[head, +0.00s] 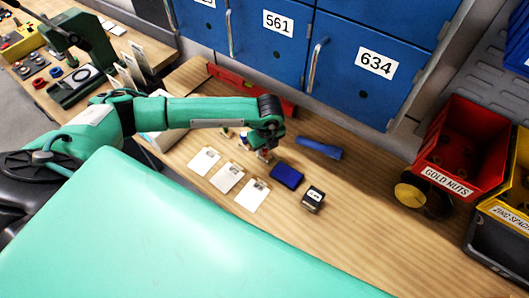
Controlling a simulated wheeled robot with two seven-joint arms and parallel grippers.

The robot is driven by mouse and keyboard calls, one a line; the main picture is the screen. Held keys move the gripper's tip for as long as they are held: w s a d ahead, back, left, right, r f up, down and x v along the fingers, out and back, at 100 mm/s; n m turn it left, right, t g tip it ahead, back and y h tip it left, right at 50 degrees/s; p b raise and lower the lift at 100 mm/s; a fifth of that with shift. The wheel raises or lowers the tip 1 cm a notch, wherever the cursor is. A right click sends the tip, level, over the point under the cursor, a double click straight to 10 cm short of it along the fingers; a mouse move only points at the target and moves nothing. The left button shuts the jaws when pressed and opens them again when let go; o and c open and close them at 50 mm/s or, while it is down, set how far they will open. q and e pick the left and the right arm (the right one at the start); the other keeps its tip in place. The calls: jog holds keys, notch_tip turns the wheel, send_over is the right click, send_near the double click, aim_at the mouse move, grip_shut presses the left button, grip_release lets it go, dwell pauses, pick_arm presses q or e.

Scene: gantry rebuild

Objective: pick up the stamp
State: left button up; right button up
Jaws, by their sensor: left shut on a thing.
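My left gripper (264,148) reaches over the wooden bench from the left and points down. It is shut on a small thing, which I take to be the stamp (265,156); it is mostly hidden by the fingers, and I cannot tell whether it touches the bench. A blue ink pad (287,176) lies just right of and nearer than the gripper. My right gripper is not in view.
Three white cards (228,177) lie left of and nearer than the gripper. A small dark labelled block (313,198) and a blue tool (319,148) lie to the right. Blue lockers (340,80) back the bench. A red bin (462,148) stands at right.

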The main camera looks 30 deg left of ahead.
pick_arm(q)
jog(key=shift+r, duration=0.1)
jog(key=shift+w+r+b, duration=0.1)
jog(key=shift+r+b, duration=0.25)
jog(key=shift+b, duration=0.1)
notch_tip(320, 180, up, 8)
jog(key=b, duration=0.3)
jog(key=shift+r+b, duration=0.25)
jog(key=shift+b, duration=0.1)
jog(key=shift+r, duration=0.35)
